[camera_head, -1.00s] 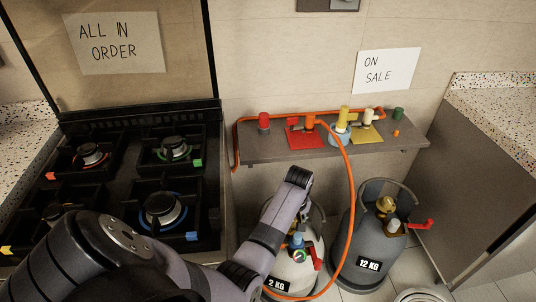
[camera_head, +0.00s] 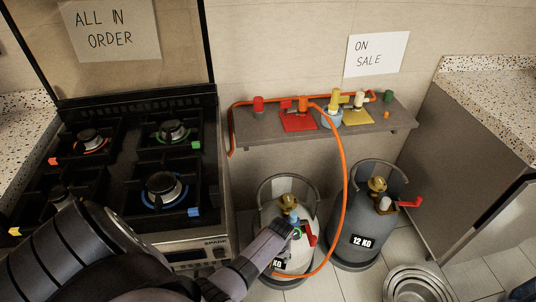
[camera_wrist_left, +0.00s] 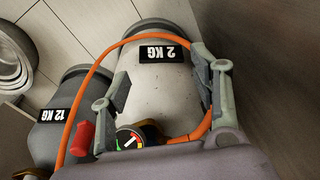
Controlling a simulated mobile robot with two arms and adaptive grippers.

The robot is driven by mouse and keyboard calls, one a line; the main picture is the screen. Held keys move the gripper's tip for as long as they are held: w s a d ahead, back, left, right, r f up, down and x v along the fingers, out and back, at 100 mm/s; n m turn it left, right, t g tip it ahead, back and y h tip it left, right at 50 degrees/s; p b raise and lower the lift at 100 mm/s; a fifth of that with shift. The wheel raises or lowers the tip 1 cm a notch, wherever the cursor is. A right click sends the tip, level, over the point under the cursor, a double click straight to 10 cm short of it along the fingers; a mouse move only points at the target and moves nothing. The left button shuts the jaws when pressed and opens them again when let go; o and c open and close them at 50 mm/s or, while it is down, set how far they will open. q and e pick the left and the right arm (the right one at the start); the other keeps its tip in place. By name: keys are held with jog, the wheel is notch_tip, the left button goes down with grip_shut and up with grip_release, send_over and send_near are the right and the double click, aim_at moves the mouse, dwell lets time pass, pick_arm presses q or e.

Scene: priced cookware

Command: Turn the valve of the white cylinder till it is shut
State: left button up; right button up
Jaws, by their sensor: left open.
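The white cylinder (camera_head: 303,260), labelled 2 KG, stands on the floor right of the stove. Its top carries a brass fitting (camera_head: 289,200), a blue part, a round gauge (camera_wrist_left: 129,138) and a red lever (camera_head: 312,240). An orange hose (camera_head: 346,190) runs from it up to the shelf. My left gripper (camera_wrist_left: 161,66) is open, its fingers on either side of the white body in the wrist view, with nothing clasped. In the head view my arm reaches the cylinder's top from the left and partly hides it. The lever (camera_wrist_left: 84,138) lies outside the left finger. My right gripper is out of view.
A grey 12 KG cylinder (camera_head: 350,225) with a red lever (camera_head: 410,202) stands close on the right. A shelf (camera_head: 260,141) with coloured fittings is behind. Metal bowls (camera_head: 415,285) lie on the floor. The stove (camera_head: 190,240) is on the left.

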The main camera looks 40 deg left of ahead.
pick_arm(q)
jog(key=s+d+f+m, duration=0.1)
jog(key=s+f, duration=0.3)
jog(key=shift+s+f+m, duration=0.2)
jog(key=shift+s+m, duration=0.15)
jog(key=shift+m, duration=0.05)
